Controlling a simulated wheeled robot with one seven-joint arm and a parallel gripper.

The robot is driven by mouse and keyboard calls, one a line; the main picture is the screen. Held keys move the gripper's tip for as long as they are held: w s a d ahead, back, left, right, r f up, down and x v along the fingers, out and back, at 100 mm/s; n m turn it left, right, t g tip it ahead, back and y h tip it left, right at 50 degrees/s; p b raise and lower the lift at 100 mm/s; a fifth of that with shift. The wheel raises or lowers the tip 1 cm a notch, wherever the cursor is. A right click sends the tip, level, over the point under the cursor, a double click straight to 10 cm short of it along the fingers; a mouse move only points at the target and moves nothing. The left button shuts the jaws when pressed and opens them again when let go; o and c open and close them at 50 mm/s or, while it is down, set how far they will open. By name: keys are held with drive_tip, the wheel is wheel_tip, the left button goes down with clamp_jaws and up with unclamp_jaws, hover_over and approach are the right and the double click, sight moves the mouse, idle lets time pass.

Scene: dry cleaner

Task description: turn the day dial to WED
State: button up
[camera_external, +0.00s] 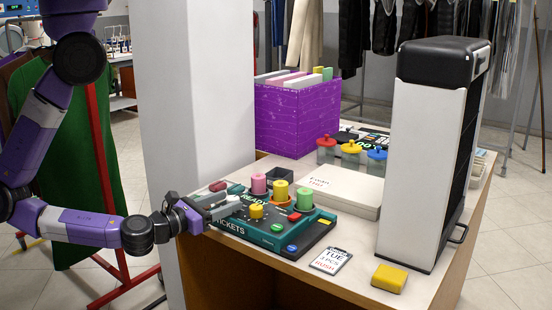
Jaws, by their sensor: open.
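A dark teal ticket console (262,238) lies on the counter, with READY and TICKETS lettering. A yellow knob (256,211) stands on its left part with small marks around it, and it looks like the day dial. The marks are too small to read, so I cannot tell which day it points to. My gripper (232,206) is open and comes in level from the left, over the console's left side. Its fingertips are just left of the yellow knob. I cannot tell whether they touch it. The fingers hide part of the console's left side.
Pink, yellow and green cylinders (304,198) stand at the console's back. A ticket card (331,260) reading TUE and a yellow block (389,278) lie in front. A tall white-and-black unit (415,165) stands right; a white pillar (193,80) rises behind my gripper.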

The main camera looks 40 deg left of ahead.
drive_tip(key=shift+w+d, duration=0.15)
drive_tip(key=shift+w, duration=0.55)
drive_tip(key=shift+w+d, duration=0.1)
drive_tip(key=shift+w, duration=0.6)
clamp_jaws()
drive_tip(key=shift+f+h, duration=0.1)
drive_tip(key=shift+h, duration=0.2)
